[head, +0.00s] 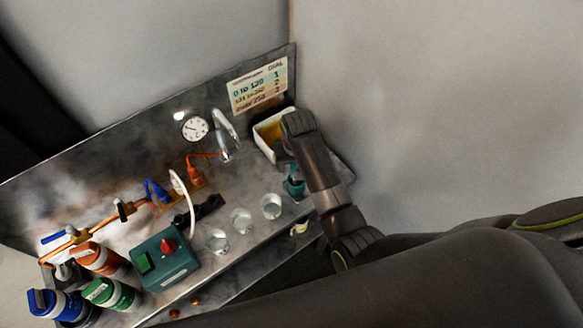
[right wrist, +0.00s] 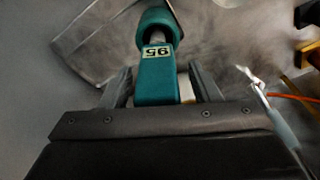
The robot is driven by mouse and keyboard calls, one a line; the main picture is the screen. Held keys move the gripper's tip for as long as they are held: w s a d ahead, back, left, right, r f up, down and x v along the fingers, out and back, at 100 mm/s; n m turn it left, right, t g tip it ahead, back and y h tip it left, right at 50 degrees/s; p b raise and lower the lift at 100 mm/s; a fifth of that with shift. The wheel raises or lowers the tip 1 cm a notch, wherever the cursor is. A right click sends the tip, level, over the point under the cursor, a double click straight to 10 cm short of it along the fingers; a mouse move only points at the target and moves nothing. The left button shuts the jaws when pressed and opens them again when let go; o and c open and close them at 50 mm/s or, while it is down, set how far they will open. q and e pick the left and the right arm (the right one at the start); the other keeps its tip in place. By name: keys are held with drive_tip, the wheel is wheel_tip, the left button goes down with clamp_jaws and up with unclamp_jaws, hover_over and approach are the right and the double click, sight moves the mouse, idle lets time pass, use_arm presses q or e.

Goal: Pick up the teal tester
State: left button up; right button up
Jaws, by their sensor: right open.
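The teal tester (right wrist: 156,88) has a rounded top and a pale label with black digits. In the right wrist view it lies between the two fingers of my right gripper (right wrist: 159,78), which is open with a finger on each side. I cannot tell whether either finger touches it. In the head view the tester (head: 295,187) stands near the right end of the metal bench, beside my right arm. The fingers there are mostly hidden by my own arm. My left gripper is not in view.
A white bin (head: 262,142) with yellow contents sits behind the tester. Several clear glasses (head: 241,219) stand left of it. A teal box (head: 163,258) with a red knob, capped bottles (head: 110,294) and orange piping (head: 100,222) fill the left side.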

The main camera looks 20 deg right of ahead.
drive_tip(key=shift+s, duration=0.1)
drive_tip(key=shift+s+r, duration=0.2)
drive_tip(key=shift+s, duration=0.25)
drive_tip(key=c, duration=0.7)
drive_tip(key=shift+w, duration=0.1)
drive_tip(key=shift+c, duration=2.4)
drive_tip(key=shift+r, duration=0.1)
clamp_jaws()
drive_tip(key=shift+r, duration=0.35)
wheel_tip(320, 180, up, 6)
drive_tip(key=shift+b, duration=1)
drive_tip(key=shift+r+p, duration=0.5)
drive_tip(key=shift+r, duration=1.1)
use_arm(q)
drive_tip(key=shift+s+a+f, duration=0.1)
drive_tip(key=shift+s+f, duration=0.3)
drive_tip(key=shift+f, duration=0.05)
use_arm(e)
drive_tip(key=shift+w+a, duration=0.1)
